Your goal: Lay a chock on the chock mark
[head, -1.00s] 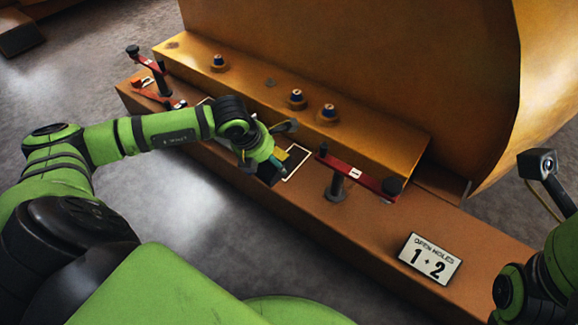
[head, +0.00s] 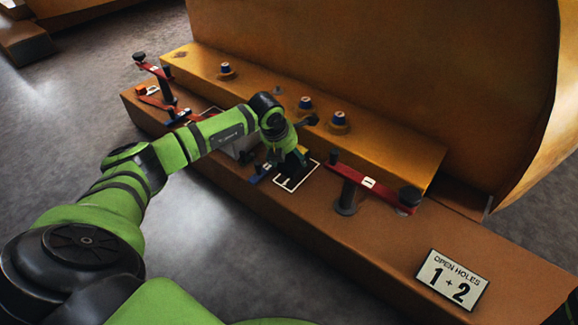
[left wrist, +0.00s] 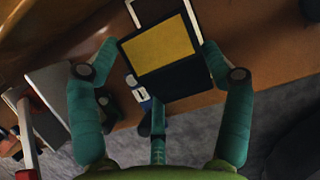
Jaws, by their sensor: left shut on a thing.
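In the head view the gripper hides most of the chock; a bit of yellow (head: 303,153) shows. The chock mark (head: 297,182), a white outline on the brown ledge, lies directly under and in front of the gripper, partly covered. Its white line also shows past the chock in the left wrist view (left wrist: 195,20). I cannot tell whether the chock touches the ledge. My right gripper is out of view.
A red clamp arm (head: 372,185) on a black post stands right of the mark. Another red clamp (head: 155,70) stands at the far left. A small blue piece (head: 262,173) and a grey block (head: 238,147) are beside the gripper. A sign (head: 452,280) reads "OPEN HOLES 1 + 2".

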